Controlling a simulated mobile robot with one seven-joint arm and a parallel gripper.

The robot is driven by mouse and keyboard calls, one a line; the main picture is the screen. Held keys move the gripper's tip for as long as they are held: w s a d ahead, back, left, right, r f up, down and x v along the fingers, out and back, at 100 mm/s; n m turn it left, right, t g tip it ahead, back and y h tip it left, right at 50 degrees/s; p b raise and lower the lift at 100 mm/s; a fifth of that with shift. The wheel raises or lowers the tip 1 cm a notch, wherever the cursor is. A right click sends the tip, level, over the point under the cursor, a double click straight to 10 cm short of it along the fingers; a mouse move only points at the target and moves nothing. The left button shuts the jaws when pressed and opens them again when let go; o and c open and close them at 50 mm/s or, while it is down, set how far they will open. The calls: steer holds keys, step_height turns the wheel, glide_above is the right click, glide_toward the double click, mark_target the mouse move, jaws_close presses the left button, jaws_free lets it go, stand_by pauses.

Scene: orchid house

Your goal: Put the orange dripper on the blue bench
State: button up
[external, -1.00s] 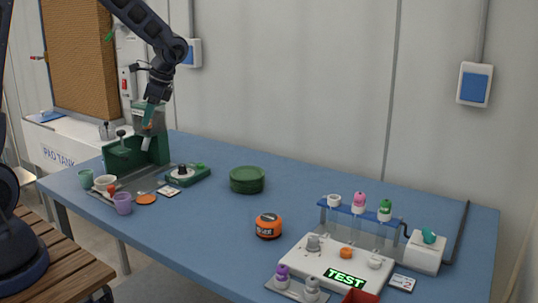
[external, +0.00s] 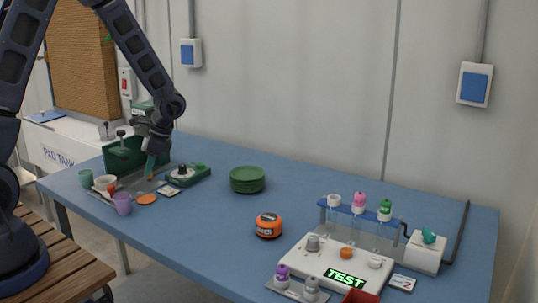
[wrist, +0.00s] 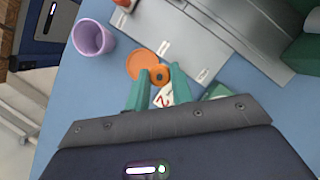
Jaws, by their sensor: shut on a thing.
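The orange dripper (wrist: 159,75) is held between the teal fingertips of my gripper (wrist: 152,88). In the wrist view its round end with a dark centre shows; the rest is hidden. In the external view, my gripper (external: 150,168) is low over the grey tray area, with a small bit of orange at its tips. The blue bench (external: 205,215) spreads out below and to the right; it also shows in the wrist view (wrist: 100,75). I cannot tell whether the dripper touches anything below.
An orange disc (external: 146,199) and a purple cup (external: 123,204) are near my gripper. The green machine (external: 122,155) stands behind it.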

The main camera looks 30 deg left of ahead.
steer(key=shift+f, duration=2.1)
steer(key=shift+f, duration=0.1)
steer(key=o, duration=1)
steer(key=shift+c, duration=0.2)
steer(key=v, duration=1.1)
step_height(320, 180, up, 17)
steer(key=n+t+h, duration=0.1)
steer(key=n+t, duration=0.2)
steer(key=n, duration=0.1)
glide_above(151, 176)
steer(key=s+d, duration=0.2)
steer(key=s, duration=0.5)
steer(key=s+r+n+t+h, duration=0.1)
steer(key=s+r, duration=0.3)
steer(key=s, duration=0.4)
steer(key=s+r+n+t+h, duration=0.1)
steer(key=s+r+n+t, duration=0.2)
steer(key=s, duration=0.6)
steer(key=shift+d+r+n+t, duration=0.35)
steer(key=shift+r+n+t, duration=0.05)
steer(key=shift+n, duration=0.1)
